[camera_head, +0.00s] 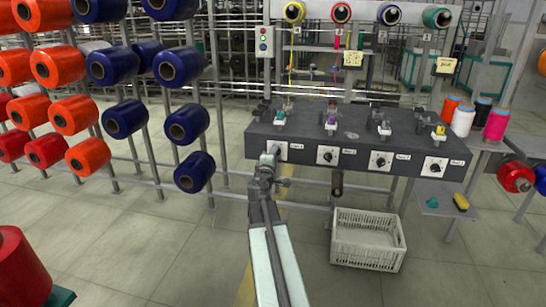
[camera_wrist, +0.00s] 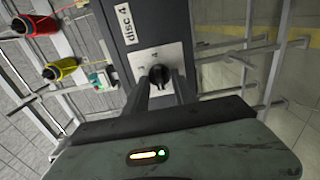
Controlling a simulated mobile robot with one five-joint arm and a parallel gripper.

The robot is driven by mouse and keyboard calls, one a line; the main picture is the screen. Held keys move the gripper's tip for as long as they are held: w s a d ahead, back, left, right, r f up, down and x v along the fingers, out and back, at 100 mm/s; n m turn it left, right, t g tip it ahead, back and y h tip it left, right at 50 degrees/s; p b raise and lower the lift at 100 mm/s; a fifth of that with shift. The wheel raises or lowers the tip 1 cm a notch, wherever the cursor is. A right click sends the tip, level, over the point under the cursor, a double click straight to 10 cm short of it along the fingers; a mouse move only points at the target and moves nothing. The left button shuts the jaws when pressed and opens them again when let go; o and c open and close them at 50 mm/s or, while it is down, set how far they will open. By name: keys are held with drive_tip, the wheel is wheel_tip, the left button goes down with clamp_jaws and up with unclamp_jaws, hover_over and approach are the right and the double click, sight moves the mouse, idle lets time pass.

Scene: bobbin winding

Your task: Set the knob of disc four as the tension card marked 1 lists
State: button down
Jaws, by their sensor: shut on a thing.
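The knob of disc four (camera_wrist: 159,75) is black and sits on a white dial plate below the label "disc 4" (camera_wrist: 127,22) in the wrist view. A few small scale marks show around it, but I cannot tell its setting. My gripper (camera_wrist: 161,90) is shut on this knob, one finger on each side. In the head view my gripper (camera_head: 272,152) is at the leftmost dial of the dark tension box (camera_head: 350,136) and hides its knob. Two yellowish cards, a left one (camera_head: 352,58) and a right one (camera_head: 446,65), hang above the box; their writing is too small to read.
Three more knobs, (camera_head: 327,156), (camera_head: 380,162) and (camera_head: 434,167), run to the right along the box front. A white crate (camera_head: 368,240) stands on the floor below. A rack of orange and blue bobbins (camera_head: 126,118) is on the left.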

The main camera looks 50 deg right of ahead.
drive_tip(key=shift+s+d, duration=0.15)
drive_tip(key=shift+d, duration=0.05)
drive_tip(key=c, duration=1.1)
unclamp_jaws()
drive_tip(key=shift+a, duration=0.1)
